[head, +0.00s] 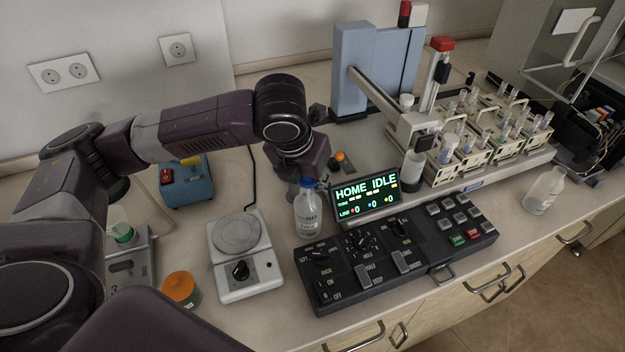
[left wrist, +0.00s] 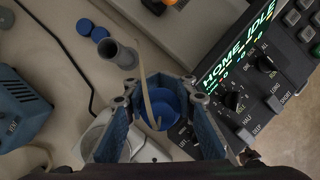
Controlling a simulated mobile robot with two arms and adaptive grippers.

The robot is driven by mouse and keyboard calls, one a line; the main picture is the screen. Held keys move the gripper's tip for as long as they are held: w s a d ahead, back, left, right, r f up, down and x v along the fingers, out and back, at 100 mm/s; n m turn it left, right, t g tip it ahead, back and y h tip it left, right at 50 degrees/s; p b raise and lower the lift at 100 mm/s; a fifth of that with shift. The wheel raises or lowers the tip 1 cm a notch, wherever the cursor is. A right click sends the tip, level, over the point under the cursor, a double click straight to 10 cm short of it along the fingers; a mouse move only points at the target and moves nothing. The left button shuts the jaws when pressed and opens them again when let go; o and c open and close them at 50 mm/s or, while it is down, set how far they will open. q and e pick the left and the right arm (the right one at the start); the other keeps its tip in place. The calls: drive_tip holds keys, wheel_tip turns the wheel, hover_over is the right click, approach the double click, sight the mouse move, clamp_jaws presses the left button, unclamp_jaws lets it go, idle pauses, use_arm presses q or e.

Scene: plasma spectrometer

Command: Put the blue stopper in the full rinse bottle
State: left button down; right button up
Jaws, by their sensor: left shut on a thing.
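The blue stopper (left wrist: 170,104) is between the fingers of my left gripper (left wrist: 160,86) in the left wrist view, with a thin pale curved spout across it. In the head view my left gripper (head: 309,176) points down, and the blue stopper (head: 308,184) shows just below it, at the mouth of a clear labelled bottle (head: 308,217). The bottle stands upright behind the black control panel. I cannot tell whether the stopper is seated or only over the neck. A second, uncapped bottle (head: 544,191) stands at the right. My right gripper is not in view.
A white hotplate (head: 239,268) stands left of the bottle, and the control panel (head: 395,255) and lit display (head: 366,196) lie right of it. An orange-lidded jar (head: 181,288) is at front left.

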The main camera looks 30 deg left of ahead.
use_arm(q)
drive_tip(key=shift+f, duration=0.2)
drive_tip(key=c, duration=1.5)
unclamp_jaws()
drive_tip(key=shift+d+r, duration=0.1)
drive_tip(key=shift+r, duration=0.2)
drive_tip(key=v, duration=1.1)
drive_tip(key=shift+s+r, duration=0.2)
drive_tip(key=shift+r, duration=0.05)
drive_tip(key=shift+f, duration=0.1)
